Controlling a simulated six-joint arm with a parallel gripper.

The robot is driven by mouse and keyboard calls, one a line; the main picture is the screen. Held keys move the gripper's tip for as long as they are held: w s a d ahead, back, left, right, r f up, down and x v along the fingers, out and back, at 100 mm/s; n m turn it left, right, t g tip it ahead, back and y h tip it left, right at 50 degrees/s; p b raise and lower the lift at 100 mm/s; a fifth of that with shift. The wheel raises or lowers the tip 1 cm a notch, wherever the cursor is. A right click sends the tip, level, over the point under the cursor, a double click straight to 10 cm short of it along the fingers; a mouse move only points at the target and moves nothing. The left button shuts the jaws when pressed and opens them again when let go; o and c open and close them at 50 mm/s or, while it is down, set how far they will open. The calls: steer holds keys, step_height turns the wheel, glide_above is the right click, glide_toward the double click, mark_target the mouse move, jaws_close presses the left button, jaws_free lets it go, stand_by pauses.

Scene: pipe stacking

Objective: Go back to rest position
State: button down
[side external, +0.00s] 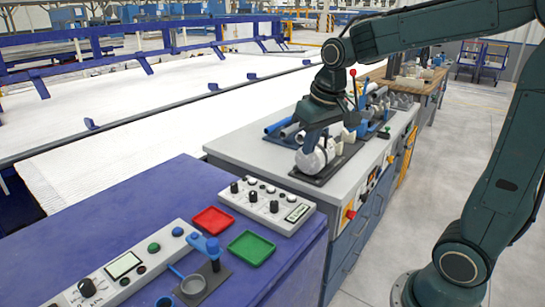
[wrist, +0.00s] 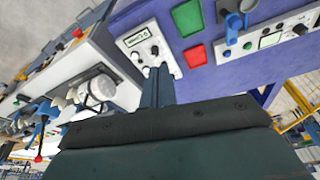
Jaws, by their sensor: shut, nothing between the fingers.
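My gripper (side external: 308,137) hangs from the bent arm over the grey-topped bench in the side view, fingers pointing down. It is shut and empty. In the wrist view its dark fingers (wrist: 158,84) stick out past the dark gripper body. A white and grey pipe fitting (side external: 312,160) stands on a dark plate just below or beside the fingers; I cannot tell whether they touch it. It also shows in the wrist view (wrist: 98,92), left of the fingers. A blue pipe (side external: 277,127) and a grey pipe lie behind the gripper, partly hidden.
A control box with knobs (side external: 267,203), a red tray (side external: 213,220) and a green tray (side external: 251,248) sit on the nearer purple bench. A red-tipped lever (side external: 353,75) and more fittings stand close behind the gripper. The space above the near bench is clear.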

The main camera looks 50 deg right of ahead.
steer(key=s+a+n+t, duration=0.1)
steer(key=s+a, duration=0.2)
steer(key=s, duration=0.5)
steer(key=s+a+n+t, duration=0.1)
steer(key=s+a, duration=0.2)
steer(key=s, duration=0.5)
steer(key=shift+a+r+n+y, duration=0.2)
steer(key=shift+r+n+y, duration=0.1)
steer(key=shift+r, duration=0.1)
steer(key=shift+w, duration=0.1)
